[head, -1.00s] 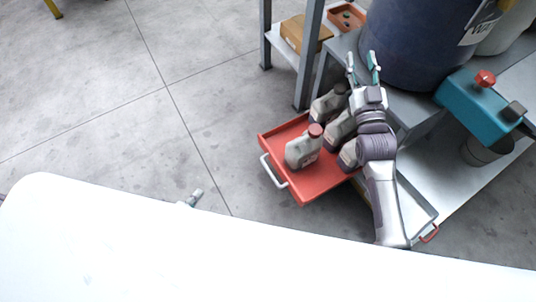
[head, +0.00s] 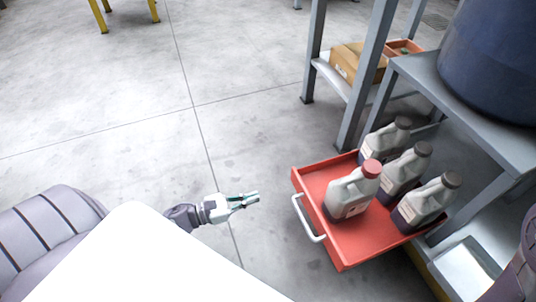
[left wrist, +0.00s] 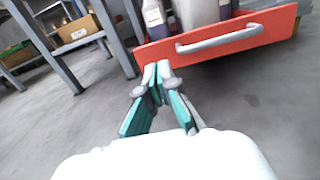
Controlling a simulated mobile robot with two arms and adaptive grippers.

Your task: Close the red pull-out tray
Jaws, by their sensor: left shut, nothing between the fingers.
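The red pull-out tray (head: 362,240) sticks out from the grey shelf unit at right in the head view, with its pale handle (head: 309,218) facing left. It carries several grey jugs, one with a red cap (head: 350,192), the others with dark caps. My left gripper (head: 256,197) is shut and empty, left of the handle and apart from it. In the left wrist view the closed fingertips (left wrist: 158,66) show in front of the left part of the tray's front (left wrist: 280,25), with the handle (left wrist: 220,39) to their right. My right gripper is out of view.
A cardboard box (head: 357,62) sits on a low shelf behind the tray. A big dark blue barrel (head: 490,60) stands on the grey unit (head: 470,115). The floor (head: 245,130) left of the tray is clear. Part of my right arm shows at the right edge.

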